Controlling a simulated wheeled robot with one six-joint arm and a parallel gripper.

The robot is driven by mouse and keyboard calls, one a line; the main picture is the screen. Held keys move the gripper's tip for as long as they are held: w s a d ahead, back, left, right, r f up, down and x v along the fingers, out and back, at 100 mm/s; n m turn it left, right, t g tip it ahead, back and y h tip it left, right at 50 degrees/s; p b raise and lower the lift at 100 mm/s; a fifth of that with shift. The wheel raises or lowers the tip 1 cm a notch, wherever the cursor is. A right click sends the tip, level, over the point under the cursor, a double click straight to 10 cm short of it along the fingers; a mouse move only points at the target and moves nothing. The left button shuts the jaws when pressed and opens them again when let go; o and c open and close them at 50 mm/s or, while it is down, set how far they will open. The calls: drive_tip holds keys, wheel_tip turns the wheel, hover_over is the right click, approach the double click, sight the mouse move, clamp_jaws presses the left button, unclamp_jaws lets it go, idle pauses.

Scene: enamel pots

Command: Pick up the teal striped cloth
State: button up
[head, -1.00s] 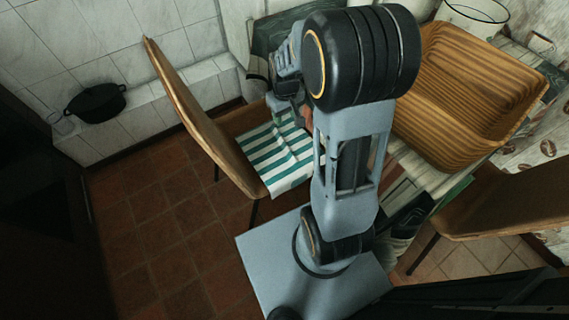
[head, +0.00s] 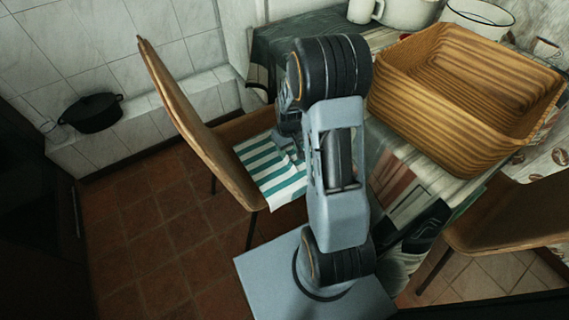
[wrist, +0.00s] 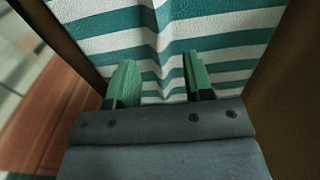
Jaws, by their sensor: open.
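The teal striped cloth (head: 271,170), with teal and white bands, lies on the seat of a wooden chair (head: 190,105) and hangs over its front edge. In the wrist view the cloth (wrist: 170,40) fills the area beyond the fingers and has a raised fold down its middle. My gripper (wrist: 158,80) is open, with its two green fingertips apart on either side of the fold. I cannot tell whether the fingertips touch the cloth. In the head view my arm hides the gripper and part of the cloth.
A large wooden basket (head: 400,95) stands on the table to the right, with white enamel pots (head: 408,12) behind it. A second chair (head: 510,215) is at the right. A black pot (head: 92,113) sits on the tiled ledge at left. Tiled floor (head: 160,230) is open at left.

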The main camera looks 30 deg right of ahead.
sight(288, 156)
drive_tip(key=f+b, duration=0.2)
drive_tip(key=f, duration=0.3)
drive_tip(key=shift+w, duration=0.2)
drive_tip(key=shift+c, duration=0.2)
clamp_jaws()
